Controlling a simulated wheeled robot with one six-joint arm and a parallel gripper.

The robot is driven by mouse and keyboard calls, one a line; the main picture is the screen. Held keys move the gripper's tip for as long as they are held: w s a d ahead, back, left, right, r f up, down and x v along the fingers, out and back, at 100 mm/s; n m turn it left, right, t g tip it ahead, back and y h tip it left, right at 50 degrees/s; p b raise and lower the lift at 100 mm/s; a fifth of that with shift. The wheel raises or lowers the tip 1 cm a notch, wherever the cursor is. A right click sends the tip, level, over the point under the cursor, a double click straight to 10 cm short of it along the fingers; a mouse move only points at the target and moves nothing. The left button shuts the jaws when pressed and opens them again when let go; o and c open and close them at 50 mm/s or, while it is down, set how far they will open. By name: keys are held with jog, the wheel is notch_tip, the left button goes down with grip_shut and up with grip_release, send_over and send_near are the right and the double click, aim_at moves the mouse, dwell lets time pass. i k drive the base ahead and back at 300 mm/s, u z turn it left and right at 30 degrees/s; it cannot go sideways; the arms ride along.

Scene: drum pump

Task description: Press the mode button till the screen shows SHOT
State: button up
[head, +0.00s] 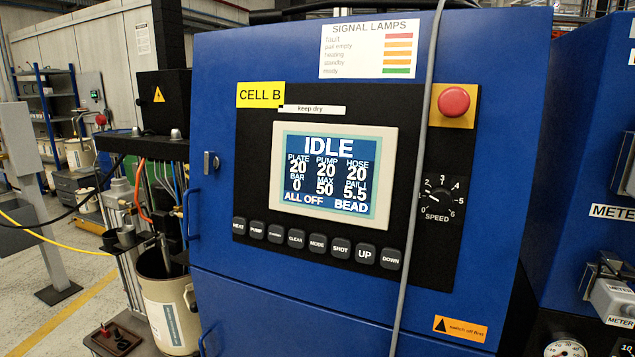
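The screen (335,173) is lit on the front of the blue cabinet (300,85). It reads IDLE at the top, with PLATE 20, PUMP 20, HOSE 20, BAR 0, MAX 50 and PAIL 5.5 below. Its bottom line reads ALL OFF at left and BEAD at right. The MODE button (318,243) is a dark key in the row under the screen, between the CLEAR button (296,238) and the SHOT button (340,248). Nothing covers it. My gripper is not in view.
A grey cable (419,185) hangs down the panel, right of the screen and just right of the DOWN button (391,259). A red stop button (454,102) and a SPEED knob (440,195) sit beyond it. A pail (168,312) stands at left.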

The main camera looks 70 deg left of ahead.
aim_at(319, 243)
jog(key=u, duration=2.1)
